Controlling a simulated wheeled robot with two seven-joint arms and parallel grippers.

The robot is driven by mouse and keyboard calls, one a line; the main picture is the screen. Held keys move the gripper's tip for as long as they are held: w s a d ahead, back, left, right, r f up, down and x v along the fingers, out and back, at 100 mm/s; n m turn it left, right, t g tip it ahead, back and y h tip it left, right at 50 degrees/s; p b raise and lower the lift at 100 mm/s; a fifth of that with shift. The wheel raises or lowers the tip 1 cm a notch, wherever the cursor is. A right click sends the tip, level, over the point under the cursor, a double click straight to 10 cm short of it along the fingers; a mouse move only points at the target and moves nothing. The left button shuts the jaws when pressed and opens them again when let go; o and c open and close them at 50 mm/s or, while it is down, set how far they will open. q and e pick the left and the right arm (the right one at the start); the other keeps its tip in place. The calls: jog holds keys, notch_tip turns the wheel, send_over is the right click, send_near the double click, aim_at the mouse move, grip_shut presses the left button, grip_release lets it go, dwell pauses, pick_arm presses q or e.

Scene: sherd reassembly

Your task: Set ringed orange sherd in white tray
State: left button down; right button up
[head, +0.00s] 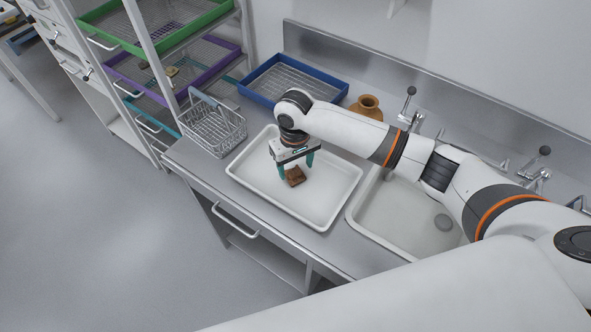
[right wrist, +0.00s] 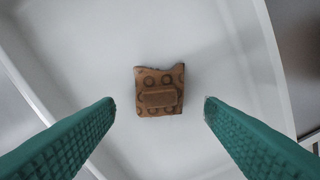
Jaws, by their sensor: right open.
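The ringed orange sherd (head: 295,176) is a small brown-orange piece lying in the white tray (head: 248,192) on the counter. In the right wrist view the sherd (right wrist: 160,90) shows dark ring marks and a raised bar across its middle, with bare white tray floor (right wrist: 160,150) around it. My right gripper (head: 296,172) is over the tray, pointing down, with its green fingers spread. In the right wrist view the fingertips (right wrist: 160,103) stand apart on either side of the sherd, touching nothing. My left gripper is not in view.
A sink (head: 405,215) with taps lies right of the tray. A wire basket (head: 213,128) stands to the left, a blue-rimmed rack (head: 292,80) behind, and an orange-brown pot (head: 367,107) by the wall. A shelf rack with green (head: 150,45) and purple trays is at the upper left.

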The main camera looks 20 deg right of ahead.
aim_at(295, 174)
notch_tip(295, 174, up, 10)
jog(key=b, duration=0.1)
jog(key=shift+f, duration=0.2)
jog(key=shift+a+f, duration=0.1)
dwell(0.3)
